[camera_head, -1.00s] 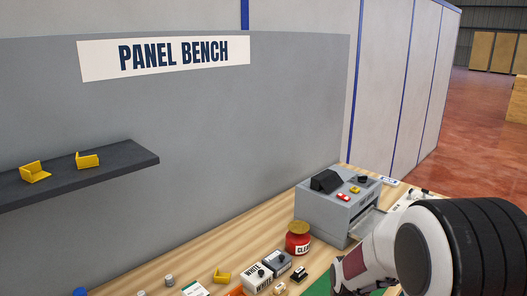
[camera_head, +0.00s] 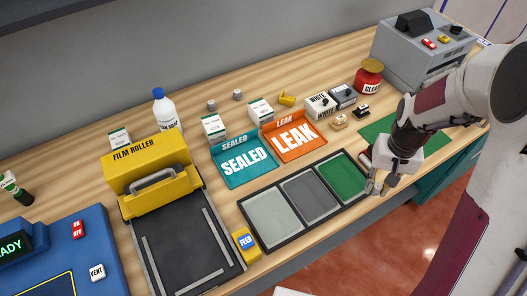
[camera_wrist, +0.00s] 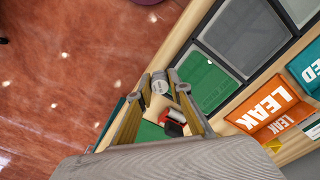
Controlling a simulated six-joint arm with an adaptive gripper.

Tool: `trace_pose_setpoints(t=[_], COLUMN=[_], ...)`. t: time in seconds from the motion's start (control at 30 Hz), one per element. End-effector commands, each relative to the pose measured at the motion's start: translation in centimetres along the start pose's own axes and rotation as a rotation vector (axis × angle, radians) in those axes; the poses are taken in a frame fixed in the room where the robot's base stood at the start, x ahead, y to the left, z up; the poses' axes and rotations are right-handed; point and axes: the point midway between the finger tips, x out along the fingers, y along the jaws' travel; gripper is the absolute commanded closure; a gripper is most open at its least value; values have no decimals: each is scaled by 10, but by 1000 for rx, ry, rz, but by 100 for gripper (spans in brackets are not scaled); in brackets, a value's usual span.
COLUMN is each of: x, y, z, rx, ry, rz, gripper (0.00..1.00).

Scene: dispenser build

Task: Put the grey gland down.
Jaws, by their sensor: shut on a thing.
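My gripper (camera_head: 375,187) is at the front edge of the bench, just right of the green compartment (camera_head: 342,177) of the three-part tray (camera_head: 290,247). In the wrist view its fingertips (camera_wrist: 161,84) are shut on the grey gland (camera_wrist: 160,86), a small round grey piece. The gland is held near the tray's green compartment, which shows in the wrist view (camera_wrist: 205,82). In the head view I cannot make the gland out between the fingers. The tray's other two compartments are pale grey (camera_head: 270,218) and darker grey (camera_head: 309,193), and all three look empty.
A green mat (camera_head: 378,130) lies partly behind my arm. The SEALED bin (camera_head: 243,165) and LEAK bin (camera_head: 294,137) stand behind the tray. The FILM ROLLER (camera_head: 152,175) is left. Two small grey cylinders (camera_head: 212,105) stand farther back.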

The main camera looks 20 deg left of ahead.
Motion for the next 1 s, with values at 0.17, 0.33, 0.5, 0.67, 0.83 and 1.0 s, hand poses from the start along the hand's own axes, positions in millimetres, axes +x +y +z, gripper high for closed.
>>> trace_pose_setpoints(t=[0.17,0.33,0.5,0.67,0.83,1.0], x=[2,4,4,1,-3,-8], y=[-18,-47,-84,-121,-161,-202], z=[1,-1,-7,-13,-15,-15], rx=[-42,-110,-192,-309,-486,-706], ry=[-5,-4,7,17,23,29], rz=[0,0,-1,-2,-2,-2], gripper=[92,92,92,92,92,92])
